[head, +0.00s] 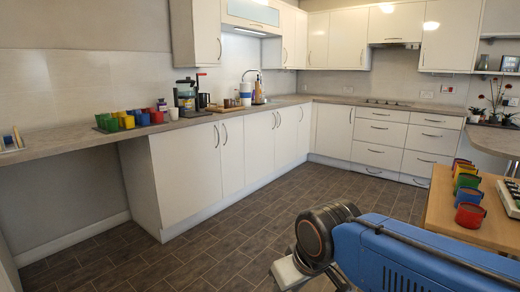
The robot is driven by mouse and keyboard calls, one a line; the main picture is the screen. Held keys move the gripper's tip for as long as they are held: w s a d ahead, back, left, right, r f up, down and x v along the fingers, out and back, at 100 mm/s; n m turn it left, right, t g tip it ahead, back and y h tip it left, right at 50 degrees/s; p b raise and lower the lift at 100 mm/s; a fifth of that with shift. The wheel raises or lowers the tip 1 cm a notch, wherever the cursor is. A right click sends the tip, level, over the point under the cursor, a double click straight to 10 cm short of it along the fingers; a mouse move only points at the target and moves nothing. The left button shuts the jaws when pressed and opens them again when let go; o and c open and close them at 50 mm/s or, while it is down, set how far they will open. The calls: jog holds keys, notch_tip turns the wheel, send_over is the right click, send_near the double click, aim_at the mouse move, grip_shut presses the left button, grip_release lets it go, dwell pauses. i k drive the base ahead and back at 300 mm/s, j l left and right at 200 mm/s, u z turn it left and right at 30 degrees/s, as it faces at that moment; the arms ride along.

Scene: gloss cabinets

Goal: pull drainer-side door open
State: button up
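A run of glossy white lower doors stands under the left counter, all shut. The leftmost door (182,172) has a curved metal handle (216,137) near its upper right edge. The door to its right (233,160) has its handle (224,133) close beside that one. A small rack with upright pieces, perhaps the drainer (11,145), sits at the counter's far left end. I cannot tell for sure which door is the drainer-side one. My blue arm fills the lower right, well apart from the doors. My gripper's fingers cannot be made out.
The dark tiled floor (215,235) in front of the doors is clear. Coloured cups (130,119) and a coffee maker (186,95) stand on the left counter (75,143). A wooden table (445,215) with more cups (470,214) is at the right. White drawers (377,134) line the back.

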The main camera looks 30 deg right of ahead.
aim_at(258, 128)
jog(key=i+j+u, duration=0.2)
jog(key=i, duration=0.4)
jog(key=i+z, duration=0.15)
jog(key=i, duration=0.4)
jog(key=i+j+z, duration=0.15)
jog(key=i, duration=0.45)
jog(key=i+z, duration=0.1)
jog(key=i, duration=0.45)
jog(key=i+l+z, duration=0.15)
jog(key=i+z, duration=0.75)
jog(key=i+j+z, duration=0.1)
jog(key=i+z, duration=0.25)
jog(key=z, duration=0.15)
jog(key=i+l+u, duration=0.25)
jog(key=i+l, duration=0.15)
jog(key=i, duration=0.2)
jog(key=i+l+u, duration=0.25)
jog(key=i+l, duration=0.25)
jog(key=i+l+u, duration=0.15)
jog(key=l, duration=0.25)
jog(key=i+l+u, duration=0.15)
jog(key=l, duration=0.25)
jog(key=i+l+u, duration=0.1)
jog(key=l, duration=0.3)
jog(key=i+l+u, duration=0.15)
jog(key=l, duration=0.3)
jog(key=i+l+u, duration=0.15)
jog(key=l, duration=0.25)
